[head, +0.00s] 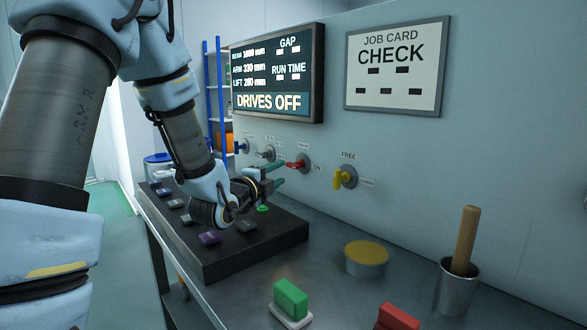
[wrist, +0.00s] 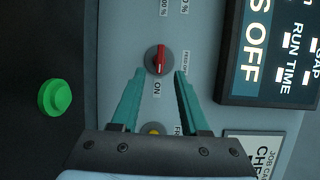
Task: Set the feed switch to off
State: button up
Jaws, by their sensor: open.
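The feed switch (head: 299,163) is a red-handled rotary knob on the wall panel. In the wrist view the knob (wrist: 158,58) has its red handle lying along the line toward the "ON" label below it. The "FEED OFF" label (wrist: 185,62) is to its right. My gripper (head: 281,172) is open and empty, its teal fingers pointing at the panel. In the wrist view the fingertips (wrist: 159,72) lie either side of the knob's lower part. I cannot tell whether they reach around it; no contact shows.
A yellow knob (head: 345,177) marked "FREE" is to the right. A screen (head: 276,75) reads "DRIVES OFF". A dark button box (head: 260,250) lies under my gripper, with a green button (wrist: 55,98). A metal cup (head: 458,290) holds a wooden handle.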

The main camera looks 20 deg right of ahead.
aim_at(291, 167)
jog(key=p+x, duration=0.1)
jog(key=x, duration=0.7)
jog(key=shift+w+d, duration=0.1)
jog(key=shift+d, duration=0.1)
jog(key=shift+c, duration=0.3)
grip_shut()
